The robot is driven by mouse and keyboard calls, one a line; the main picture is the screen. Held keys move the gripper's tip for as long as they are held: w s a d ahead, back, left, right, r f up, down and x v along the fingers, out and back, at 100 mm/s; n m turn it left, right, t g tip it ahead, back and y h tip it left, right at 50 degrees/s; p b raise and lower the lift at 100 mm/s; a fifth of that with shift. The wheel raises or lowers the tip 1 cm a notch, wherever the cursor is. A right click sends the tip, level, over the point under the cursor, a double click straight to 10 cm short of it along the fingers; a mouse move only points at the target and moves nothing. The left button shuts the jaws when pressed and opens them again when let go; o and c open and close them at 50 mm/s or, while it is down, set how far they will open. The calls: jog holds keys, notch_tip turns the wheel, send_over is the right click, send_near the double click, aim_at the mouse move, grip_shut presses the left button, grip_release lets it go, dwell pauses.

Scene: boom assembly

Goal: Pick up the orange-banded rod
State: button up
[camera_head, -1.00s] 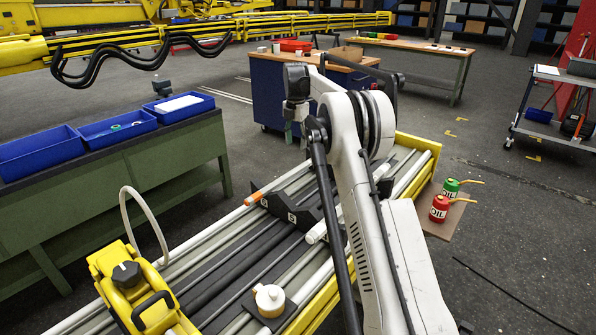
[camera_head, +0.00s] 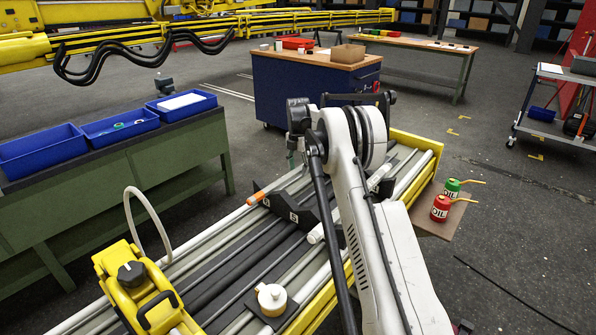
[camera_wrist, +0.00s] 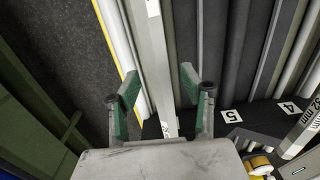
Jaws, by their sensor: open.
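In the head view the rod with an orange band (camera_head: 257,197) lies among the long rods on the rack; its orange part shows at the dark notched holder. My gripper (camera_head: 291,160) hangs above the rack, just beyond that part. In the wrist view my gripper (camera_wrist: 159,84) is open, its green-padded fingers apart. A pale square-edged bar (camera_wrist: 153,50) runs between the fingers, below them as far as I can tell. No orange band is clear there, so I cannot tell whether this bar is the banded rod. Nothing is held.
The dark holder (camera_wrist: 262,115) carries labels 5 and 4. Grey and white rods lie close alongside. A cream pot (camera_head: 271,297) and a yellow clamp-like unit (camera_head: 137,290) sit on the rack. A green bench with blue bins (camera_head: 120,127) stands left; oil cans (camera_head: 440,208) stand right.

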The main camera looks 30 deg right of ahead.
jog(key=shift+f, duration=0.2)
grip_shut()
jog(key=shift+r, duration=0.1)
